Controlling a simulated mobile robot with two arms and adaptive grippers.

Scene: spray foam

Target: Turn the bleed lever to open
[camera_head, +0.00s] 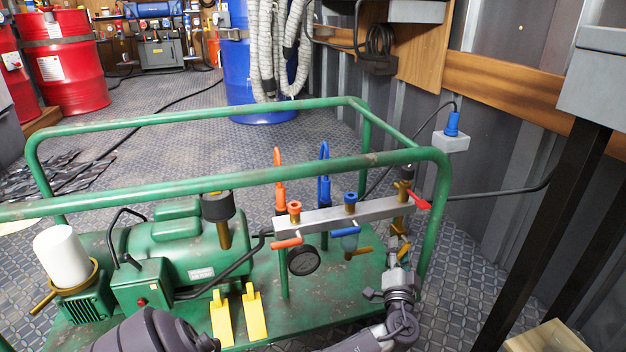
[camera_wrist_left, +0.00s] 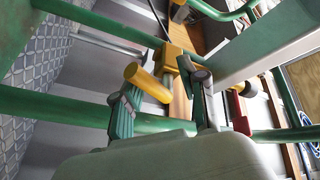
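A grey manifold bar (camera_head: 345,215) stands on the green machine, with orange, blue, red and yellow levers. No label marks the bleed lever. A yellow lever (camera_head: 362,252) sits low at the bar's right end, beside brass fittings. The left wrist view shows a yellow cylindrical handle (camera_wrist_left: 147,83) and a brass-yellow valve body (camera_wrist_left: 175,58). My left gripper (camera_head: 401,247) is just right of the yellow lever, below the red lever (camera_head: 418,201). My right gripper is not in view.
A green tube frame (camera_head: 200,120) surrounds the machine, with its upper rails close above the manifold. A pressure gauge (camera_head: 304,261) hangs under the bar. Two yellow pedals (camera_head: 238,318) stand in front. A dark table leg (camera_head: 545,235) is on the right.

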